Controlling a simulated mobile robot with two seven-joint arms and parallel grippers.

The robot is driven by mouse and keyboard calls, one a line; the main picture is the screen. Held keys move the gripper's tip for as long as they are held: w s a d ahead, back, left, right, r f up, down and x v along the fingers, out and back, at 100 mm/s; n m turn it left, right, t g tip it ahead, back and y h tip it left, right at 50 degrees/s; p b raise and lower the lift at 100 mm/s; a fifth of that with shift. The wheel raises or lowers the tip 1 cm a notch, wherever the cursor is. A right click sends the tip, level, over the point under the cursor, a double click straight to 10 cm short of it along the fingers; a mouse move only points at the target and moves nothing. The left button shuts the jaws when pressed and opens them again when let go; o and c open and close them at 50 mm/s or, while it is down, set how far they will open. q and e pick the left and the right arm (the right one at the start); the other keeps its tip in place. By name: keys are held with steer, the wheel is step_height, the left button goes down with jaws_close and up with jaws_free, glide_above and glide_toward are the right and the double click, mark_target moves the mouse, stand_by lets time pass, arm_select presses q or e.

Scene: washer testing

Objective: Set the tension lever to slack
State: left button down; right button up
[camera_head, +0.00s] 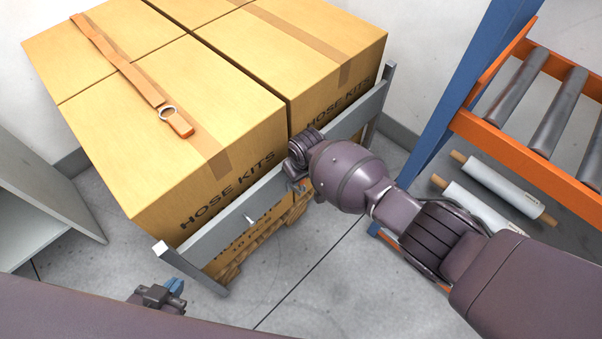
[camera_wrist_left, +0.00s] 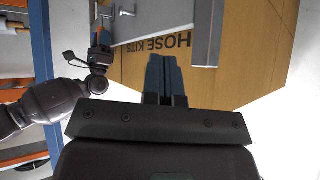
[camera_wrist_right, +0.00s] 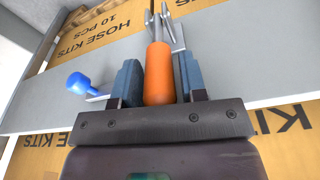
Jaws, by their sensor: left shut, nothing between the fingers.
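An orange handle (camera_wrist_right: 158,75), apparently the tension lever, stands between the fingers of my right gripper (camera_wrist_right: 160,78) in the right wrist view. Metal prongs (camera_wrist_right: 166,20) show beyond it. The fingers lie close along both sides of the handle; whether they press on it is unclear. In the left wrist view, my right gripper (camera_wrist_left: 100,48) is at the grey rail (camera_wrist_left: 165,15). In the head view, the handle is hidden by my right arm. My left gripper (camera_head: 172,290) is shut and empty, low in front of the rail (camera_head: 215,238); its fingers (camera_wrist_left: 165,75) are together.
Stacked HOSE KITS cartons (camera_head: 190,110) stand behind the rail, with a tan strap (camera_head: 120,62) on top. A blue knob (camera_wrist_right: 78,82) shows left of the handle. An orange roller rack (camera_head: 530,150) is at right, a grey shelf (camera_head: 40,190) at left. Open floor lies in front.

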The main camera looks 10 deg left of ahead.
steer(key=shift+o, duration=1.2)
steer(key=shift+r, duration=0.2)
step_height(320, 180, up, 4)
steer(key=shift+d+r+p, duration=0.1)
steer(key=shift+d+p, duration=0.05)
steer(key=shift+p, duration=0.85)
steer(key=r, duration=0.1)
steer(key=r+p, duration=0.1)
steer(key=r, duration=0.1)
steer(key=s+r+p, duration=0.1)
steer(key=r, duration=0.1)
steer(key=shift+d+r, duration=0.1)
steer(key=shift+d, duration=0.2)
arm_select(q)
steer(key=shift+t, duration=0.4)
steer(key=r, duration=0.4)
steer(key=shift+w+d+r+p, duration=0.15)
steer(key=shift+w+p, duration=0.2)
steer(key=shift+p, duration=0.05)
arm_select(e)
steer(key=shift+s+d+r, duration=0.1)
steer(key=shift+s+r, duration=0.05)
steer(key=shift+r, duration=0.3)
steer(key=shift+s, duration=0.1)
